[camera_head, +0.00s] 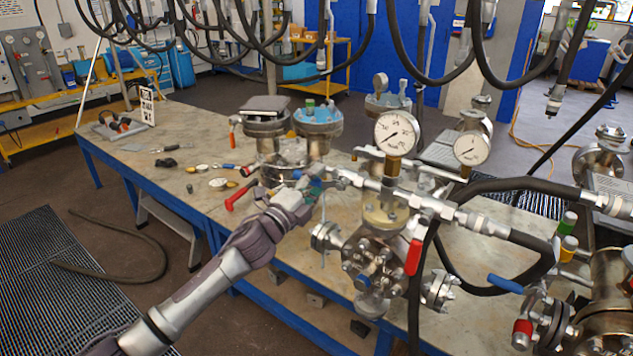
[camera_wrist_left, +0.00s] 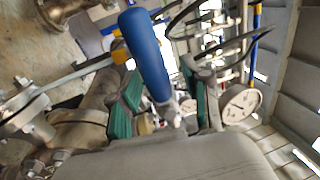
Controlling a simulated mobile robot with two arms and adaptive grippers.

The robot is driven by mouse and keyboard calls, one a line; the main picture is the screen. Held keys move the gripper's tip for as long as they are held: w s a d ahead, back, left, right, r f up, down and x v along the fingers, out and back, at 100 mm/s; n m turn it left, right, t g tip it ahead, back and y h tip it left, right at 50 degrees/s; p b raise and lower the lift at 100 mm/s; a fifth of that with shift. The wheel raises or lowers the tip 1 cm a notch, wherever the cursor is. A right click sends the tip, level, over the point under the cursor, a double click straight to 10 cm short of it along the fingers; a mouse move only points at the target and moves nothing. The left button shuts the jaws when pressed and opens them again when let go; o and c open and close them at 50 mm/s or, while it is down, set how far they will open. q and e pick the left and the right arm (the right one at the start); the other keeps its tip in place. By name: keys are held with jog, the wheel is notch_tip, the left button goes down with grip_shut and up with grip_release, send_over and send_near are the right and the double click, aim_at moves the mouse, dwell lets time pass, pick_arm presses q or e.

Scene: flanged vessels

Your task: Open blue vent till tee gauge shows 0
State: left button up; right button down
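The blue vent handle (camera_wrist_left: 147,55) shows large in the left wrist view, with its lower end between the green-padded fingers. My left gripper (camera_wrist_left: 168,108) is open around it, with gaps visible beside the handle. In the head view my left gripper (camera_head: 310,184) is at the left end of the tee piping, and its fingers hide most of the handle. The tee gauge (camera_head: 397,132) is a round white dial above the tee (camera_head: 388,180); its needle is too small to read surely. A gauge dial (camera_wrist_left: 241,104) also shows at the right in the left wrist view. My right gripper is not in view.
A flanged vessel (camera_head: 372,262) with a red lever (camera_head: 414,256) stands below the tee. A second gauge (camera_head: 471,148) is to the right. Black hoses (camera_head: 540,188) cross the right side. Loose tools and small gauges (camera_head: 218,183) lie on the table left of my arm.

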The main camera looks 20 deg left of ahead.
pick_arm(q)
jog(key=shift+s+a+f, duration=0.1)
jog(key=shift+s+f, duration=0.05)
jog(key=shift+s, duration=0.1)
jog(key=v, duration=1.1)
jog(key=shift+s, duration=0.25)
jog(key=shift+a, duration=0.1)
